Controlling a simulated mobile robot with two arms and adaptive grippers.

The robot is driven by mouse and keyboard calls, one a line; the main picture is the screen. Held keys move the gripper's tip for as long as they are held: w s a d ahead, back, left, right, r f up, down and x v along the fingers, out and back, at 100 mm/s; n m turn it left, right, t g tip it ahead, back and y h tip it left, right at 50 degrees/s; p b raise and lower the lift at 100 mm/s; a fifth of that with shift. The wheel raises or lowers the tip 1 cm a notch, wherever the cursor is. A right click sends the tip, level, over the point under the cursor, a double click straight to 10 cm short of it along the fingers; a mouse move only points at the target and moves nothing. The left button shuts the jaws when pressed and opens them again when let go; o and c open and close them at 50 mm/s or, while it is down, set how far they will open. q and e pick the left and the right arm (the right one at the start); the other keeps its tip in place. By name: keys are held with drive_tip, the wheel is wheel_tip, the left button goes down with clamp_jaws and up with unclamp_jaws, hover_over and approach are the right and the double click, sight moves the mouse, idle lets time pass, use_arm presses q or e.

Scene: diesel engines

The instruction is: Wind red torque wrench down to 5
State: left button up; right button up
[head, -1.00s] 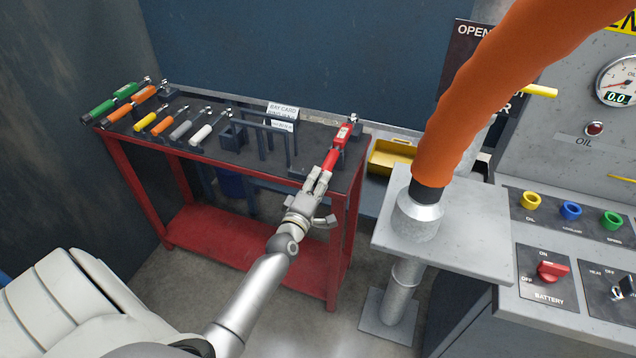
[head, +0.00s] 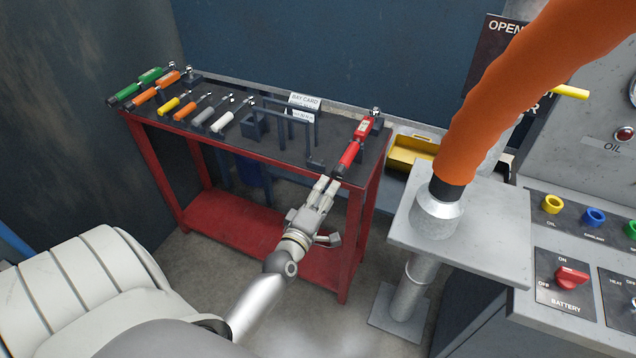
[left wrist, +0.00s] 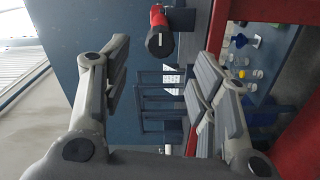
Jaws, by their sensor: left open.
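The red torque wrench (head: 354,142) lies near the right end of the bench top in the head view, its handle end toward my left gripper and its metal head at the back. My left gripper (head: 327,183) is open at the bench's front edge, just short of the handle end and apparently apart from it. In the left wrist view the wrench's red handle with a dark round end cap (left wrist: 160,42) shows between and beyond the spread fingers (left wrist: 160,85). The number on its scale is too small to read. My right gripper is not in view.
Several other wrenches with green, orange, yellow, grey and white handles lie on the left of the red bench (head: 268,147). A dark rack and a bay card (head: 304,101) stand mid-bench. A yellow tray (head: 410,153), a grey pedestal with an orange hose (head: 500,90) and a control panel are at the right.

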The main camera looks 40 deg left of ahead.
use_arm(q)
drive_tip(key=shift+v, duration=2.05)
drive_tip(key=s+d+f+m+g+h, duration=0.2)
drive_tip(key=s+d+f+m+g, duration=0.15)
drive_tip(key=f, duration=0.75)
drive_tip(key=s+d+f+m+g+h, duration=0.1)
drive_tip(key=s+d+f+m+g, duration=0.25)
drive_tip(key=f, duration=0.75)
drive_tip(key=s+d+f+m+g+h, duration=0.15)
drive_tip(key=s+d+f+m, duration=0.35)
drive_tip(key=f, duration=0.6)
drive_tip(key=s+f+m+g, duration=0.2)
drive_tip(key=s+f+m, duration=0.1)
drive_tip(key=s, duration=0.6)
drive_tip(key=s+f+m+g, duration=0.3)
drive_tip(key=s+f, duration=0.3)
drive_tip(key=s, duration=0.4)
drive_tip(key=s+f+m+g, duration=0.2)
drive_tip(key=s+f, duration=0.3)
drive_tip(key=s, duration=0.4)
drive_tip(key=shift+s+a+f+m+g, duration=0.2)
drive_tip(key=shift+a+f+m+g, duration=0.1)
drive_tip(key=shift+m+g, duration=0.15)
